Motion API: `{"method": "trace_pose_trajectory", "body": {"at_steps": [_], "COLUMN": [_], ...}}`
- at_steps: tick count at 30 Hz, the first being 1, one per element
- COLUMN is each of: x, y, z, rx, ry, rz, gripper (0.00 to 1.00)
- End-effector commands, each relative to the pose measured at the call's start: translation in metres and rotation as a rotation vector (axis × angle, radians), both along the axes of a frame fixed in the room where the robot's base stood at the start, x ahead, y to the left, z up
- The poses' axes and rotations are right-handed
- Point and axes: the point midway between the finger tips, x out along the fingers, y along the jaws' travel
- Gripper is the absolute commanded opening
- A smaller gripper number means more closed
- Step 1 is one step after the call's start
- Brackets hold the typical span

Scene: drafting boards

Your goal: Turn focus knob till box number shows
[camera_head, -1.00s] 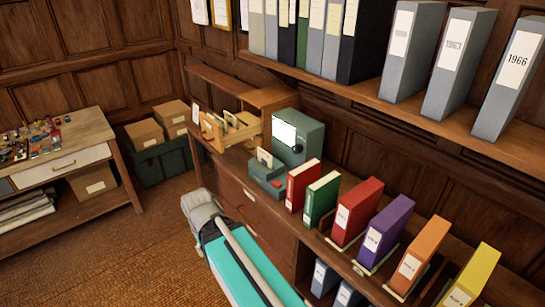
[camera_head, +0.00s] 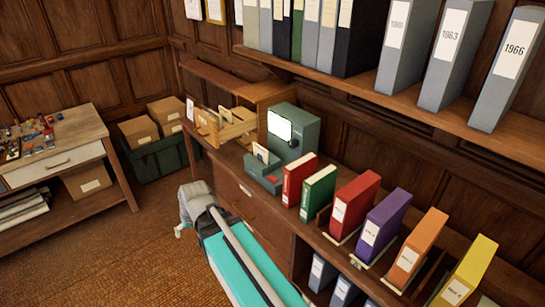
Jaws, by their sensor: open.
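A grey-green viewer (camera_head: 308,128) stands on the cabinet top near the middle of the view. Its bright white screen (camera_head: 280,127) faces left; no number is readable on it from here. A small dark round knob (camera_head: 293,143) shows on the viewer beside the screen; its marks are too small to read. A low grey-green base (camera_head: 262,180) with pale cards sticking up sits in front of the viewer. I cannot make out my gripper's fingers.
A wooden card drawer (camera_head: 222,130) stands open left of the viewer. Red (camera_head: 298,180) and green binders (camera_head: 318,193) stand close on its right, with more binders beyond. A shelf (camera_head: 400,95) overhangs the cabinet. The brown floor (camera_head: 100,255) at left is clear.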

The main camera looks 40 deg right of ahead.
Motion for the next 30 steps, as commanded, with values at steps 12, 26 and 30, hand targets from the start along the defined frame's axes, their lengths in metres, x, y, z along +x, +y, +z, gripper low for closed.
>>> {"method": "trace_pose_trajectory", "body": {"at_steps": [12,26,30], "x": [0.13,0.207,0.211], "y": [-0.016,-0.12,-0.165], "z": [0.04,0.113,0.127], "rx": [0.285,0.505,0.54], "ry": [-0.562,-1.138,-1.294], "rz": [-0.239,-0.7,-0.878], "gripper": [0.94,0.94,0.94]}}
